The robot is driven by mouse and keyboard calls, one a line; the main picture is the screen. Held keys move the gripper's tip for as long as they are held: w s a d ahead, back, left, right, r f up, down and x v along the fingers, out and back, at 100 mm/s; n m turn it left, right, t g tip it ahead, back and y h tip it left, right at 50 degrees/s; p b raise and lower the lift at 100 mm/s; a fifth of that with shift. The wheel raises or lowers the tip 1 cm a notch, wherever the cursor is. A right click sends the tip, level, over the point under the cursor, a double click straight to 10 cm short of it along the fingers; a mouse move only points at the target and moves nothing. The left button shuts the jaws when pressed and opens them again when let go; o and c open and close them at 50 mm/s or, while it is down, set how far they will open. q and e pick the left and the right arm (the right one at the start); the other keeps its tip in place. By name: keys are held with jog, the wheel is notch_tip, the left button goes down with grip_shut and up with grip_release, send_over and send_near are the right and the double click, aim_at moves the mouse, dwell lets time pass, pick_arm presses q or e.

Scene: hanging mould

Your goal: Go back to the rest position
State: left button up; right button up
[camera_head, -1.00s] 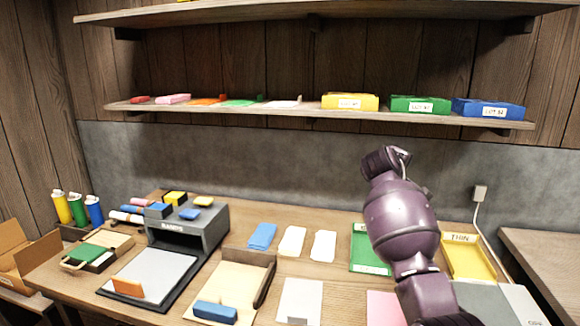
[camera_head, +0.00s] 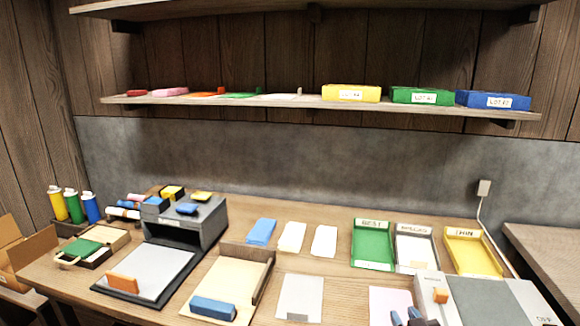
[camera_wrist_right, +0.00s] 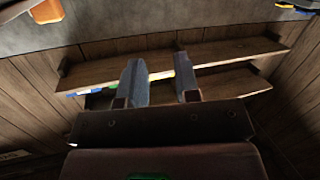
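My right gripper (camera_head: 406,318) shows at the bottom edge of the head view, in front of a pale pink-white sheet (camera_head: 390,301). Only its blue-grey fingertips show there. In the right wrist view the two fingers of the right gripper (camera_wrist_right: 160,82) stand apart with nothing held between them; the wooden shelves (camera_wrist_right: 225,52) show beyond them. My left gripper is in neither view.
The bench holds a grey box (camera_head: 208,225), a wooden board (camera_head: 232,285), a green tray (camera_head: 372,245), a yellow tray (camera_head: 472,252) and a grey-topped case (camera_head: 490,300) at right. A shelf (camera_head: 300,104) with coloured boxes runs above. The air over the bench is clear.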

jog(key=s+d+f+g+b, duration=0.1)
jog(key=s+f+g, duration=0.1)
jog(key=s+f, duration=0.7)
jog(key=s+d+f+m+g, duration=0.1)
jog(key=s+d+f+g, duration=0.1)
jog(key=s+f, duration=0.8)
jog(key=s+g, duration=0.1)
jog(key=s, duration=0.6)
jog(key=shift+g+h+b, duration=0.3)
jog(key=shift+h+b, duration=0.05)
jog(key=shift+h, duration=0.05)
